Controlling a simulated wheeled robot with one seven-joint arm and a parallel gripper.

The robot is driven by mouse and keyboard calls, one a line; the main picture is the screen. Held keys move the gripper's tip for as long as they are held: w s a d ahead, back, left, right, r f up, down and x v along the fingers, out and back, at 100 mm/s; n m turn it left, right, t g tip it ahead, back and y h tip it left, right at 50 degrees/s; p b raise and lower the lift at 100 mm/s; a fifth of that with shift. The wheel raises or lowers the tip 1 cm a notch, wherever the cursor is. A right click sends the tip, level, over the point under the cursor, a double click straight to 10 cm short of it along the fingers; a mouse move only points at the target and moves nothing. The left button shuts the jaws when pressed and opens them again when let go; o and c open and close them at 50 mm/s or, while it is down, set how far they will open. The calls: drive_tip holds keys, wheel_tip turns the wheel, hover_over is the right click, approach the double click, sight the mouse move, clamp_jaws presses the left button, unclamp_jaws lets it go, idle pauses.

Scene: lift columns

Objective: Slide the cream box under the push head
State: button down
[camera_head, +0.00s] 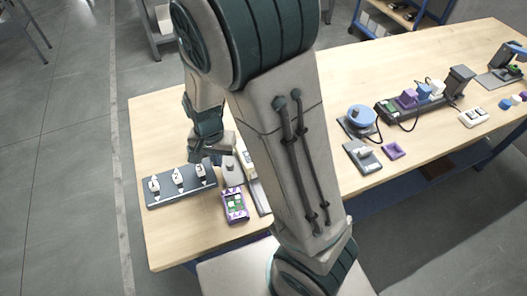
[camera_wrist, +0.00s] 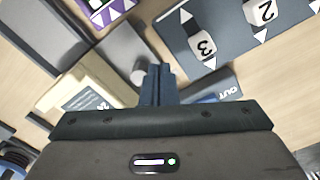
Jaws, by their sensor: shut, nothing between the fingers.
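A cream box (camera_wrist: 62,84) with a grey printed label lies left of my fingers in the wrist view. In the head view, a cream piece that looks like it (camera_head: 249,163) is partly hidden by my arm. A grey block with a round knob (camera_wrist: 138,73) lies beside the box, close to my fingertips; it also shows in the head view (camera_head: 233,171). I cannot tell for certain which part is the push head. My gripper (camera_wrist: 157,70) is shut and empty, fingertips just right of the knob. In the head view it (camera_head: 197,155) is low over the table's left part.
A dark plate (camera_head: 162,197) carries three numbered white blocks. A purple-framed green board (camera_head: 235,204) lies nearby. Right of my arm stand a blue round device (camera_head: 362,116) and a dark rail with coloured blocks.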

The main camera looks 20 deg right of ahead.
drive_tip(key=shift+f+b, duration=1.25)
drive_tip(key=shift+f, duration=0.35)
drive_tip(key=shift+d+r, duration=0.15)
drive_tip(key=shift+d, duration=0.95)
drive_tip(key=shift+d+b, duration=1.35)
drive_tip(key=shift+d, duration=4.2)
drive_tip(key=shift+a+r, duration=0.1)
drive_tip(key=shift+a, duration=0.2)
drive_tip(key=shift+r+p, duration=2.7)
drive_tip(key=shift+r, duration=0.3)
drive_tip(key=shift+f, duration=0.1)
